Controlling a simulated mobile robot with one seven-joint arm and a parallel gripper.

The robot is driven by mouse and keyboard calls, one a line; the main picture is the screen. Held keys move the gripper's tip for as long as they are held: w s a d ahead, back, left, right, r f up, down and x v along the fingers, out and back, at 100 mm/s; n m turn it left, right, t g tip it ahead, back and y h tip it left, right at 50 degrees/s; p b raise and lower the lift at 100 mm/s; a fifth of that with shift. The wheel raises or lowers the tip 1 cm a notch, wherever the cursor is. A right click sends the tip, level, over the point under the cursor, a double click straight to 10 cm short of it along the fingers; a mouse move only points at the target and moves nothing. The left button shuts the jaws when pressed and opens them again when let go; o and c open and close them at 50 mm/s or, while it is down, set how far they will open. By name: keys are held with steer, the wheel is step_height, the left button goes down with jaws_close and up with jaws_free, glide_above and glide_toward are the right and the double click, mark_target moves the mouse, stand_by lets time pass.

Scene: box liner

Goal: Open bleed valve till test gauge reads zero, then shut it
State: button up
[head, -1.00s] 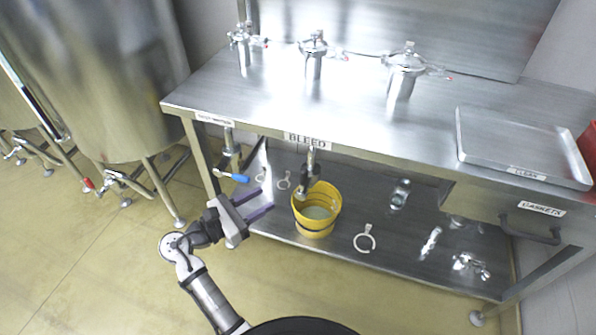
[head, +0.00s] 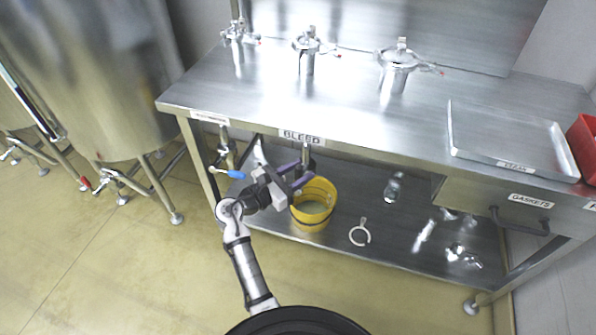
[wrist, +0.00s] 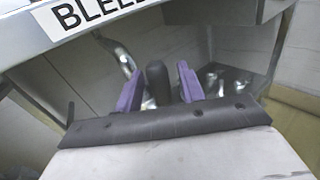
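The BLEED label (head: 301,136) is on the bench's front edge, and it shows cut off in the wrist view (wrist: 95,12). Under it a steel bleed valve pipe (head: 306,155) hangs above a yellow bucket (head: 314,203) holding pale liquid. My gripper (head: 297,174) is at this pipe, over the bucket's left rim. In the wrist view its purple fingers (wrist: 160,86) are open, with a dark upright valve handle (wrist: 156,78) seen between them. I cannot tell whether they touch it. No test gauge dial can be made out.
A blue-handled valve (head: 232,173) hangs at the left bench leg. Steel housings (head: 306,50) and a tray (head: 510,145) stand on the bench. A ring clamp (head: 360,234) and fittings lie on the lower shelf (head: 335,246). Steel tanks (head: 95,80) stand left.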

jaws_close()
